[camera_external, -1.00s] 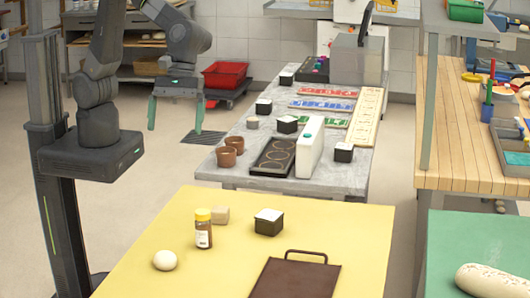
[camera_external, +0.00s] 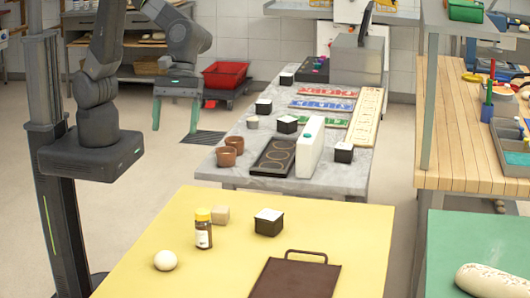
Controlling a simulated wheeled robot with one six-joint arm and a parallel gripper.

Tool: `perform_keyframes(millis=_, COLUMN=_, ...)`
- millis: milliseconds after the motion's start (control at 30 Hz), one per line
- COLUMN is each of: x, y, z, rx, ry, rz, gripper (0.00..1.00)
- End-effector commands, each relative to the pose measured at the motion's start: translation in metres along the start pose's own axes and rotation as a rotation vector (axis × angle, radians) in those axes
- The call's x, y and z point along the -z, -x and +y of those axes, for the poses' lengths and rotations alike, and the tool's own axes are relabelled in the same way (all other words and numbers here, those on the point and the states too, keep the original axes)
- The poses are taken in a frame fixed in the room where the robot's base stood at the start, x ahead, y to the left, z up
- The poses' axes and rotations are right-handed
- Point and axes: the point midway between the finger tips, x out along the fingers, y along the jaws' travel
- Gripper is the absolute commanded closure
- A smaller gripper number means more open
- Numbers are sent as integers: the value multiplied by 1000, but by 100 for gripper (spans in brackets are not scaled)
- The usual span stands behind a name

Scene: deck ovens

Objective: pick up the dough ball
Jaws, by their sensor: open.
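The dough ball (camera_external: 165,260) is a small, pale, round lump near the left edge of the yellow table (camera_external: 130,275). It rests on the tabletop with nothing touching it. My gripper (camera_external: 176,130) hangs pointing down, well behind the table and up from the dough ball in the picture, over open floor. Its two green-tipped fingers are spread apart with nothing between them.
A spice jar with a yellow lid (camera_external: 203,230) stands right of the dough ball. A brown tray with a handle (camera_external: 295,278) lies at the table's front. A grey table (camera_external: 225,175) stands behind.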

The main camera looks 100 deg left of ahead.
Motion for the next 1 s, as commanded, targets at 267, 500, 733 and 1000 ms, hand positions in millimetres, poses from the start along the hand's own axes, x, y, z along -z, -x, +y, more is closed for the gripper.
perform_keyframes(millis=267, x=3, y=-41, z=-11, rx=-30, ry=-259, rz=66, gripper=22)
perform_keyframes(millis=500, x=2, y=-113, z=-34, rx=-86, ry=-915, rz=239, gripper=22)
perform_keyframes(millis=733, x=-7, y=-169, z=-51, rx=-117, ry=-1537, rz=426, gripper=22)
perform_keyframes(millis=1000, x=-20, y=-195, z=-62, rx=-124, ry=-1964, rz=579, gripper=22)
